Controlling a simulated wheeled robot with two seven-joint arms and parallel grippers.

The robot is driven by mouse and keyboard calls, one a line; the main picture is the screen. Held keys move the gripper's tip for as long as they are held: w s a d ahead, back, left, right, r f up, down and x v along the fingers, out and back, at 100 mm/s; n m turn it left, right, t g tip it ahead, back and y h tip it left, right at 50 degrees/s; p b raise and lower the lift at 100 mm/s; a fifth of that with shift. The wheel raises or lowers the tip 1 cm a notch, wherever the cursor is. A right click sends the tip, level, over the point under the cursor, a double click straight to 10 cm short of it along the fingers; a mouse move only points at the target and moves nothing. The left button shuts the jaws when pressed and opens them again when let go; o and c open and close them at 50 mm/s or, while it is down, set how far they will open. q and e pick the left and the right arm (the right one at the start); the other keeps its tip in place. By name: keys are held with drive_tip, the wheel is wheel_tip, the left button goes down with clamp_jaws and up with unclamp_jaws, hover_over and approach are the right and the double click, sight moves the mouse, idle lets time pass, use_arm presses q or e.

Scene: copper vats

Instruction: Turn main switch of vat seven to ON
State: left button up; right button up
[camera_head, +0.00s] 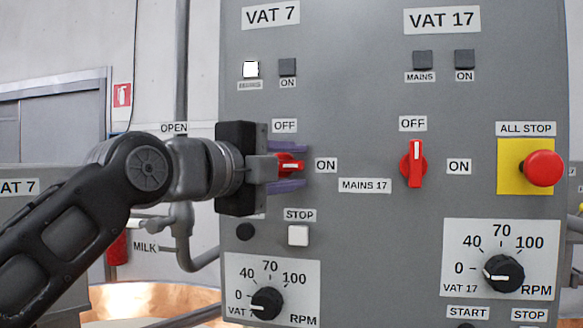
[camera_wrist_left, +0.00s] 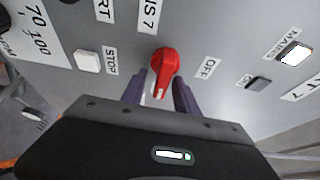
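The vat 7 main switch is a red knob (camera_head: 290,166) on the grey panel, between the OFF label (camera_head: 285,126) above and the ON label (camera_head: 326,166) to its right. Its white mark lies level and points right, toward ON. In the left wrist view the red knob (camera_wrist_left: 163,65) shows its white mark pointing away from MAINS 7, at right angles to OFF. My left gripper (camera_head: 287,166) is at the panel with its purple fingers above and below the knob. The fingers look apart, with small gaps to the knob. My right gripper is not in view.
The MAINS lamp (camera_head: 250,69) under VAT 7 is white and lit; the ON lamp (camera_head: 287,67) beside it is dark. A similar red vat 17 switch (camera_head: 413,164) points to OFF. Nearby are a white STOP button (camera_head: 298,235), a speed dial (camera_head: 267,303) and a red ALL STOP button (camera_head: 543,168).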

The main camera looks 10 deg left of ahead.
sight(286, 167)
use_arm(q)
drive_tip(key=b+v, duration=0.2)
drive_tip(key=v, duration=0.5)
drive_tip(key=shift+s+a, duration=0.2)
drive_tip(key=shift+s, duration=0.1)
